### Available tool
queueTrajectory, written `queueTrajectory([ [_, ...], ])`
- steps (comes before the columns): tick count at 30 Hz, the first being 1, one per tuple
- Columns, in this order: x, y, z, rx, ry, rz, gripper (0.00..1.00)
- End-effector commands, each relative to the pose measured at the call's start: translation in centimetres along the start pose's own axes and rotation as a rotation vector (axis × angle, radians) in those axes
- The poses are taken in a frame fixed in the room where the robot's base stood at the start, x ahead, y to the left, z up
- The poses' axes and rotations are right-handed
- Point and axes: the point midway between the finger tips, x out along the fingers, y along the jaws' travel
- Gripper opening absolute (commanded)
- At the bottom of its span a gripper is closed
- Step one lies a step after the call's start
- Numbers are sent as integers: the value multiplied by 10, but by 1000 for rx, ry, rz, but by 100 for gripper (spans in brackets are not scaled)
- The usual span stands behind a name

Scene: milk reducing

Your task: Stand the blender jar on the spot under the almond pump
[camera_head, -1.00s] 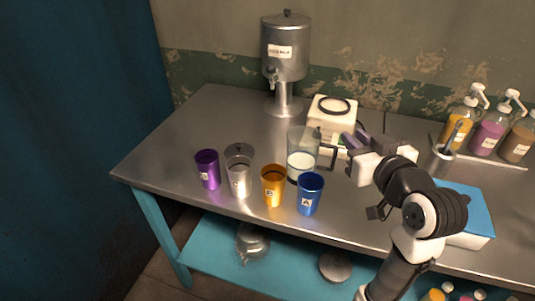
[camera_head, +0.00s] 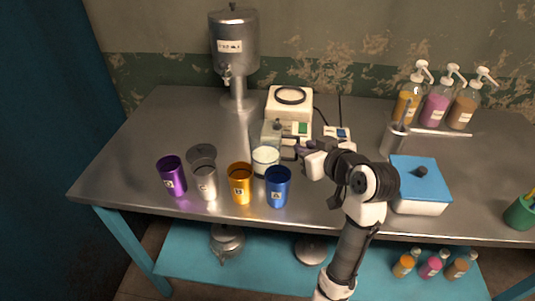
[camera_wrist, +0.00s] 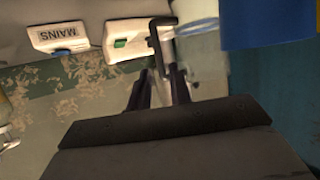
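The clear blender jar (camera_head: 266,160) with white milk in it stands upright on the metal table, behind the orange and blue cups. Its dark handle (camera_head: 289,151) points right, towards my gripper (camera_head: 300,149). In the wrist view the black handle (camera_wrist: 154,38) is at the fingertips of my gripper (camera_wrist: 160,85). The fingers are apart, with a gap between them; whether they touch the handle is unclear. Three pump bottles stand at the back right: yellow (camera_head: 408,103), pink (camera_head: 436,110) and brown (camera_head: 462,112). Their labels are too small to read, so I cannot tell which is almond.
Purple (camera_head: 172,179), silver (camera_head: 205,186), orange (camera_head: 240,187) and blue (camera_head: 278,190) cups stand close in front of the jar. The white blender base (camera_head: 289,103) is behind it.

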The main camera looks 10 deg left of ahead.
Motion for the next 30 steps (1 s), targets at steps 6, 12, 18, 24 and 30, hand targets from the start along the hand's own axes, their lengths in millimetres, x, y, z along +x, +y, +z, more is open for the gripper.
queueTrajectory([
  [6, 33, -1, -3, 2, -3, -4, 20],
  [12, 45, 0, -1, 0, -1, -1, 20],
  [18, 45, 0, -1, 0, -1, -1, 15],
  [24, 44, 0, -1, 0, 0, -1, 0],
  [30, 44, 0, -2, -1, 2, 0, 0],
])
